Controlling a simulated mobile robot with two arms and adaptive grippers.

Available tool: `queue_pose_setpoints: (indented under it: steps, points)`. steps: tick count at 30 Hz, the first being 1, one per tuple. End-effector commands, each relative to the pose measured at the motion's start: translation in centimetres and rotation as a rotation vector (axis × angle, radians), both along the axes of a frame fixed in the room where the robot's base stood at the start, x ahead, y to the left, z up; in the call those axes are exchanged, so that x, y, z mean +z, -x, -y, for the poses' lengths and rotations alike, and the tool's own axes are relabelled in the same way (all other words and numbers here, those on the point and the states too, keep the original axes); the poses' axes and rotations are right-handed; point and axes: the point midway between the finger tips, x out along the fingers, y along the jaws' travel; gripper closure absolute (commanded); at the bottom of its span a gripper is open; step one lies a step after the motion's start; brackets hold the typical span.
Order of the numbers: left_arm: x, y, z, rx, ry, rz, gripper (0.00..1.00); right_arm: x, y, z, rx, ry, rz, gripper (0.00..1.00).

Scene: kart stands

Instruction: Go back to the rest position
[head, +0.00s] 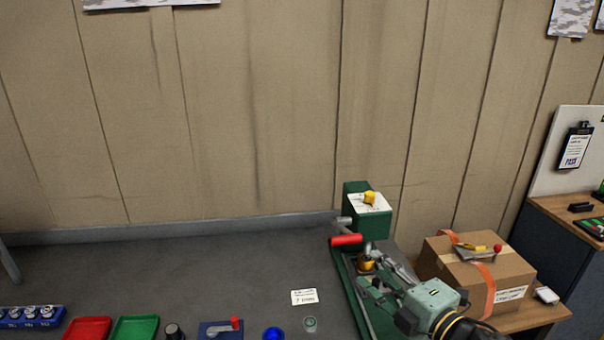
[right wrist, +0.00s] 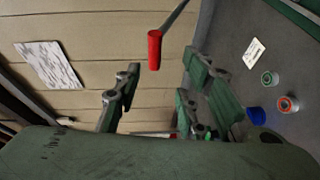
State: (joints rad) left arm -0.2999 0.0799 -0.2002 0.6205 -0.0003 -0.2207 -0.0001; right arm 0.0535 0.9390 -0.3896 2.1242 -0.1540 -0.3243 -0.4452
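My right gripper (head: 374,272) reaches in from the lower right and hangs over the green stand (head: 349,290). In the right wrist view its two fingers (right wrist: 162,72) are spread apart with nothing held between them. A red handle (head: 346,240) on a grey rod is just beyond the fingers. It also shows in the right wrist view (right wrist: 154,50), apart from both fingers. A brass-coloured part (head: 366,264) sits right by the gripper in the head view; whether they touch cannot be told. My left gripper is out of view.
A cardboard box (head: 448,268) with an orange strap stands right of my right arm. The grey surface at left-centre is clear.

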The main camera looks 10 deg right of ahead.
Motion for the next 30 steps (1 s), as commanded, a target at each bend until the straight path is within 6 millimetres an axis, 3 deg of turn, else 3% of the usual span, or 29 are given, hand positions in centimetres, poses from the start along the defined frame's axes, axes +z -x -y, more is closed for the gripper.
queue_pose_setpoints:
  steps: [5,9,12,18,25,30]
  points:
    - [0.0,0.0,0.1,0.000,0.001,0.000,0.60,-6.8,3.4,-0.2,-0.237,-0.289,-0.285,0.63]
    - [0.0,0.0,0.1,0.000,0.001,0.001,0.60,-13.5,9.4,0.3,-0.507,-0.538,-0.590,0.63]
    - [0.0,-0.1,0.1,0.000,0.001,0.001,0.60,-17.2,14.2,0.4,-0.680,-0.665,-0.775,0.63]
    - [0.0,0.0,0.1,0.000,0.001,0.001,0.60,-21.2,22.3,-0.2,-0.934,-0.814,-1.038,0.63]
    - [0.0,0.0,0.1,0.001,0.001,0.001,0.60,-23.3,30.4,-1.5,-1.169,-0.919,-1.270,0.63]
    - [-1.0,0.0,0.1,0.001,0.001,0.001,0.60,-29.1,28.8,-1.5,-1.165,-0.893,-1.270,0.63]
